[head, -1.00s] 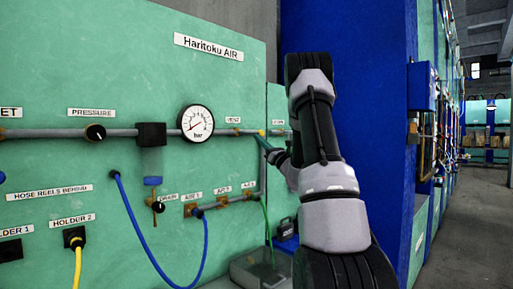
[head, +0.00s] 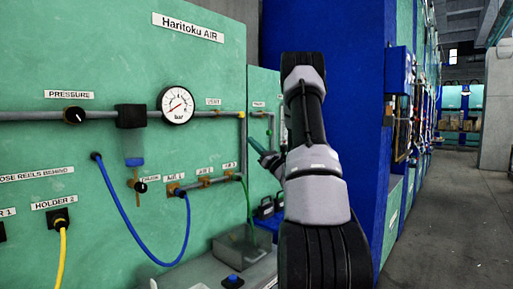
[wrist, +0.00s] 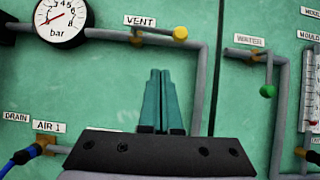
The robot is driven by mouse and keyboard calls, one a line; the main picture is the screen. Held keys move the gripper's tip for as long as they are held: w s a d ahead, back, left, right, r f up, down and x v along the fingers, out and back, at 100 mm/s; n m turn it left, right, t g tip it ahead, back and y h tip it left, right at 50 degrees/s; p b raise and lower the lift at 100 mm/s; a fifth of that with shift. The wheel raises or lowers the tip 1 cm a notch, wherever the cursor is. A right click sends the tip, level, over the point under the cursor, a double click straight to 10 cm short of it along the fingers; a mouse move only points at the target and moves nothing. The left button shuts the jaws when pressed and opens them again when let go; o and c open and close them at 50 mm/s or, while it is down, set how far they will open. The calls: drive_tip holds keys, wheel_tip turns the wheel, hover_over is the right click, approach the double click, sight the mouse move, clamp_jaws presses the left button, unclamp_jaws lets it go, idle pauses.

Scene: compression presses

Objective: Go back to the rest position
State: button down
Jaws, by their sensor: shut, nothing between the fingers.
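My gripper (wrist: 161,100) is shut and empty in the wrist view, its two teal fingers side by side in front of the green panel (wrist: 110,85). The yellow vent knob (wrist: 180,33) is above and to the right of the fingertips, apart from them. In the head view my gripper (head: 257,147) points left toward the panel, partly hidden behind my own arm. The arm is raised and bent in the middle of the head view. I cannot tell the exact gap between fingers and panel.
A pressure gauge (head: 176,104), a pressure knob (head: 75,116) and a blue hose (head: 128,222) are on the panel. A grey basin (head: 236,246) stands below. A blue cabinet wall (head: 345,110) is behind my arm. Open floor (head: 450,215) lies at the right.

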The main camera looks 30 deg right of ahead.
drive_tip(key=s+a+r+n+g+y, duration=0.2)
drive_tip(key=s+a+n+g+y, duration=0.25)
drive_tip(key=a, duration=0.35)
drive_tip(key=s+a+r+n+g+y, duration=0.2)
drive_tip(key=s+a+n+g+y, duration=0.15)
drive_tip(key=a+n+g, duration=0.4)
drive_tip(key=s+a+n+g+h, duration=0.1)
drive_tip(key=s+a+n+g, duration=0.5)
drive_tip(key=s+a+g, duration=0.5)
drive_tip(key=s+a+f+n+t+h, duration=0.2)
drive_tip(key=s+f+n+h, duration=0.3)
drive_tip(key=s+h, duration=0.45)
drive_tip(key=s+d+r+n+t+h, duration=0.3)
drive_tip(key=s+d+n+t+h, duration=0.1)
drive_tip(key=d+t, duration=0.1)
drive_tip(key=shift+d, duration=0.45)
